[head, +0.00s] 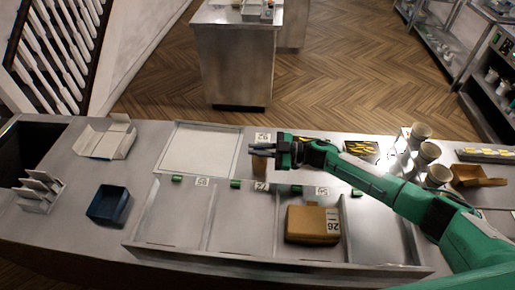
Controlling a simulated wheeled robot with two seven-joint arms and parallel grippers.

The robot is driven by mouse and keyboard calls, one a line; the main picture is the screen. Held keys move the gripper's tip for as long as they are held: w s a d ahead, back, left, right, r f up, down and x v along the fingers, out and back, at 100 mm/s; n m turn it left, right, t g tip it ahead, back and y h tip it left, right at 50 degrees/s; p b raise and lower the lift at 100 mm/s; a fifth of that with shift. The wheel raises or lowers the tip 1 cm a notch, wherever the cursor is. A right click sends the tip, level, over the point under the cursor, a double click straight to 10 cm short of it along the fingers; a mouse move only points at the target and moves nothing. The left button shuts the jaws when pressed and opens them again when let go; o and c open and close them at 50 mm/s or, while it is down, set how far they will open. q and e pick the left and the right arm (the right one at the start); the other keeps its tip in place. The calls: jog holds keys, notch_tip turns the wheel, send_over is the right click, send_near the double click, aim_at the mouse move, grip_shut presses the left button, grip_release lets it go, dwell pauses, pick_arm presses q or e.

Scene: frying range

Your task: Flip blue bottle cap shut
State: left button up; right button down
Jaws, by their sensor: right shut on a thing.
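I cannot make out a blue bottle or its cap in the head view. My right gripper (256,150) reaches in from the right, above the back of the counter's shallow bays. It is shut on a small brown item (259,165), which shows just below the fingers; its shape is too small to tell. My left gripper is not in view.
A dark blue open bin (109,205) and an open cardboard box (107,138) stand on the left. A white tray (234,151) lies left of my gripper. A brown box (312,224) sits in a front bay. Several cups (420,131) stand at right.

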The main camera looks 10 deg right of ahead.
jog(key=shift+w+r+m+p, duration=0.15)
jog(key=shift+w+m+p, duration=0.15)
jog(key=shift+m, duration=0.7)
jog(key=c, duration=1.5)
grip_release()
jog(key=shift+d, duration=0.1)
jog(key=b+v, duration=0.6)
jog(key=v, duration=0.7)
jog(key=shift+d, duration=0.35)
